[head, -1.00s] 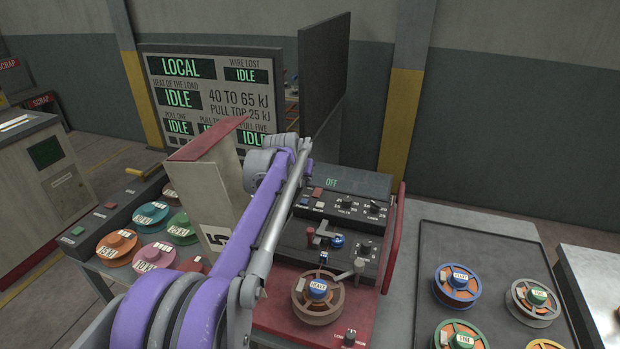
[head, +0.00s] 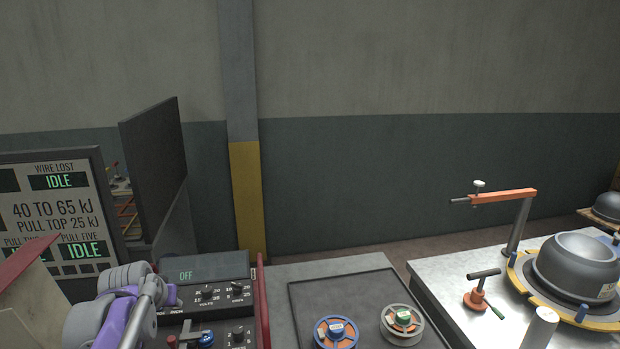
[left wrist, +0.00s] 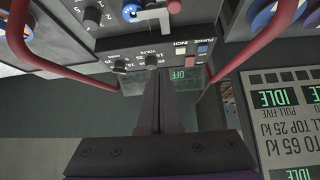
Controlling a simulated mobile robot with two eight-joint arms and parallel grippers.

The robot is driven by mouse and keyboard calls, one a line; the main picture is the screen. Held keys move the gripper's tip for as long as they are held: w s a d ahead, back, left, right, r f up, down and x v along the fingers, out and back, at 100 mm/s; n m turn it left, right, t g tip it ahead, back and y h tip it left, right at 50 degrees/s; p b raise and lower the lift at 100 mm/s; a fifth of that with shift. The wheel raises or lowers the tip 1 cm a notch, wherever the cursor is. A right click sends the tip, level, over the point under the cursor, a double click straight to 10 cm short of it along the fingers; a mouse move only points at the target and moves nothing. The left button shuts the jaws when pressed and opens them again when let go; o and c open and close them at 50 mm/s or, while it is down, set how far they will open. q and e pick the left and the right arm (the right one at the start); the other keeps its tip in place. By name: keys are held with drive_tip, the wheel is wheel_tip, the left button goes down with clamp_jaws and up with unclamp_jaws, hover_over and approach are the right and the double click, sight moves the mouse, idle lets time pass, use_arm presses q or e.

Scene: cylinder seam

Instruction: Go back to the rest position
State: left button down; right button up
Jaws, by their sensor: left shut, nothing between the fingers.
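My left arm (head: 122,310), purple and grey, shows at the lower left of the head view, in front of the control box (head: 246,318). Its fingertips cannot be made out there. In the left wrist view my left gripper (left wrist: 156,80) is shut and empty, its dark fingers together. The fingers point at the face of the control box, with its knobs and green OFF display (left wrist: 188,74); I cannot tell whether they touch it. My right gripper is in neither view.
Red guard rails (left wrist: 262,40) flank the box. A sign board (head: 60,220) and a dark upright panel (head: 155,180) stand at left. A dark mat (head: 345,290) holds spools. At right, a metal table (head: 450,290) bears a rounded vessel (head: 575,268) and an orange-armed stand (head: 500,196).

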use_arm(q)
drive_tip(key=shift+m+g+h, duration=0.4)
drive_tip(key=shift+m, duration=0.2)
drive_tip(key=s+d+f, duration=0.1)
drive_tip(key=s+d, duration=0.2)
drive_tip(key=s, duration=0.1)
drive_tip(key=s+d+f, duration=0.2)
drive_tip(key=s+d, duration=0.2)
drive_tip(key=s, duration=0.1)
drive_tip(key=s+d+f, duration=0.2)
drive_tip(key=s+d, duration=0.1)
drive_tip(key=s, duration=0.1)
drive_tip(key=shift+s+d+f, duration=0.15)
drive_tip(key=shift+s+d, duration=0.05)
drive_tip(key=shift+d, duration=0.1)
drive_tip(key=s+d+f, duration=0.5)
drive_tip(key=s+f, duration=0.3)
drive_tip(key=s, duration=0.4)
drive_tip(key=shift+s+f+m+g, duration=0.2)
drive_tip(key=shift+f+m+g, duration=0.15)
drive_tip(key=shift+m+g, duration=0.05)
drive_tip(key=shift+a, duration=0.1)
